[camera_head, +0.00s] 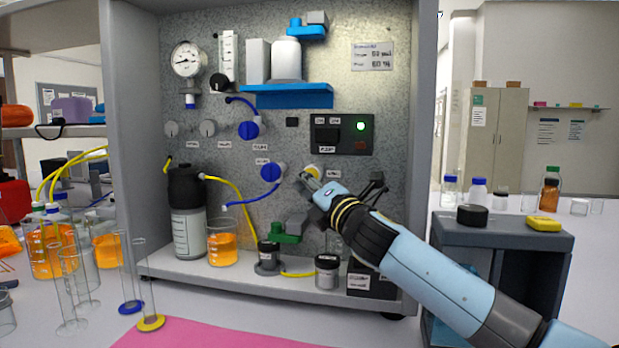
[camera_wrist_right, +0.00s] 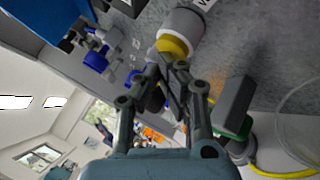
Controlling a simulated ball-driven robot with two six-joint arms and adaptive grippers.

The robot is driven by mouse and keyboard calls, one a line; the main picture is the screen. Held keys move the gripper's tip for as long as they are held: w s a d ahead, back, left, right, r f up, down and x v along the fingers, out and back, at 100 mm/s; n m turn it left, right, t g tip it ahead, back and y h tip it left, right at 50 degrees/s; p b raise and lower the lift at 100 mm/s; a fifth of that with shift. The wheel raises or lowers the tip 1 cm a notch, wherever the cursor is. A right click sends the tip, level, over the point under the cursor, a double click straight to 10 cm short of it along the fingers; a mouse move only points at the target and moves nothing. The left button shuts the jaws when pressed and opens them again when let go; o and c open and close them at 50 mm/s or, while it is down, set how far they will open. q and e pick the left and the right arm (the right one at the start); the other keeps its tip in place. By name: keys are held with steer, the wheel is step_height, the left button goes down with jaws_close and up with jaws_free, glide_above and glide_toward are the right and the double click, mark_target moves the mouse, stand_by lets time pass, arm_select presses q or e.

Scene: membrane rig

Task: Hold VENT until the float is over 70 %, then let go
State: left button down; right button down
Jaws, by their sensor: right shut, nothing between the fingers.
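The VENT button appears to be the yellow-ringed knob (camera_head: 313,170) on the speckled panel, beside a small label too blurred to read. In the wrist view its yellow ring (camera_wrist_right: 172,46) is just beyond my fingertips. My right gripper (camera_head: 307,182) is shut and empty, its tips at the knob's lower left; the wrist view shows the closed fingers (camera_wrist_right: 170,72) close to it. I cannot tell whether they touch or press it. The float tube (camera_head: 228,52) is a clear upright gauge with a scale; its float is too small to read. My left gripper is out of view.
A round dial gauge (camera_head: 187,59) sits left of the tube. A dark switch box (camera_head: 342,134) with a lit green lamp is above the knob. Blue tubing, a black-topped bottle (camera_head: 187,212) and an orange beaker (camera_head: 221,244) are to the left. A green-topped fitting (camera_head: 287,232) is below.

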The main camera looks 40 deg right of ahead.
steer(key=shift+s, duration=0.1)
stand_by(0.7)
steer(key=shift+s+a, duration=0.55)
steer(key=shift+a, duration=0.15)
steer(key=s+a+p, duration=0.1)
steer(key=s+a, duration=0.2)
steer(key=shift+s+a+p, duration=0.1)
steer(key=shift+a+p, duration=0.25)
steer(key=shift+a, duration=0.05)
steer(key=shift+f, duration=0.15)
stand_by(0.4)
